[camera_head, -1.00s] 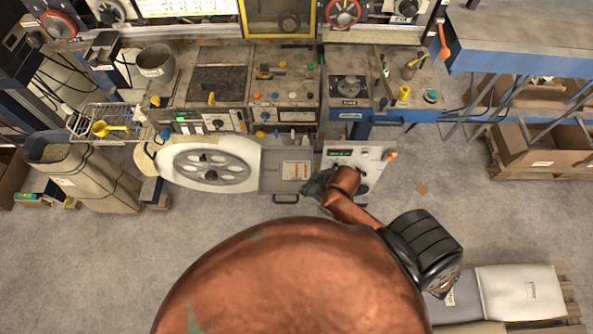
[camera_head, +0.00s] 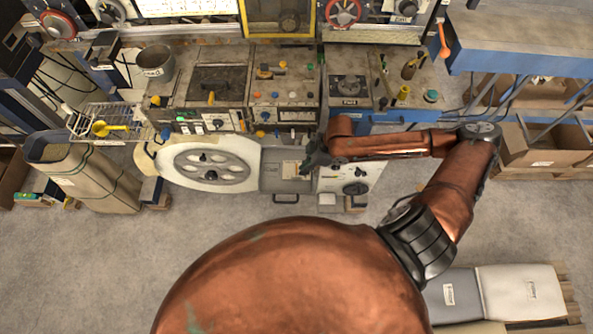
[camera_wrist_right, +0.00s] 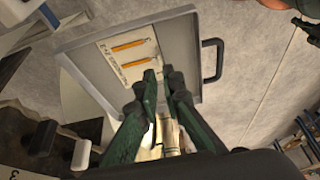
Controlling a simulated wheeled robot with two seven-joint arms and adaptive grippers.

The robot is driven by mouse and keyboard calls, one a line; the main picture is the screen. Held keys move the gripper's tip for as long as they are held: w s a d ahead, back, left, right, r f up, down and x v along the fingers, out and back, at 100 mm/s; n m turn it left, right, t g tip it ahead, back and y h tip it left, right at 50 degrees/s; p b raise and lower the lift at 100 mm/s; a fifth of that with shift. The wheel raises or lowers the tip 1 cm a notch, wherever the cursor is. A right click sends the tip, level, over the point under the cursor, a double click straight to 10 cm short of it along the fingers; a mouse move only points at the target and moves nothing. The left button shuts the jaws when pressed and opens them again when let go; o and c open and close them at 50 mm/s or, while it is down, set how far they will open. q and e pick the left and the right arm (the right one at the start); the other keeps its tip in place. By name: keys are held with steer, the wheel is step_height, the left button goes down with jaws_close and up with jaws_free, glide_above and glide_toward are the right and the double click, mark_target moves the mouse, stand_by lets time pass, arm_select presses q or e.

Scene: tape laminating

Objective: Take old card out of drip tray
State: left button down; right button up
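The drip tray (camera_head: 272,182) is a shallow grey tray with a dark handle at its front. In the right wrist view its rim (camera_wrist_right: 189,38) and handle show clearly. The old card (camera_head: 288,168) is cream and lies flat in the tray. In the right wrist view the card (camera_wrist_right: 113,66) carries printed text and two orange strips. My right gripper (camera_head: 306,172) reaches over the tray's right side. Its green fingers (camera_wrist_right: 161,74) are a little apart at the card's edge, with a narrow gap between them. Whether they touch the card is unclear. My left gripper is out of view.
A white machine part with a large grey wheel (camera_head: 212,168) stands directly left of the tray. A white panel with a black knob (camera_head: 355,188) is at its right. The worn bench (camera_head: 262,115) with knobs and tools lies behind. Open floor (camera_head: 225,225) lies in front.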

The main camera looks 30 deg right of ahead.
mark_target(297, 176)
steer(key=x, duration=0.6)
steer(key=shift+a, duration=0.2)
jaws_close()
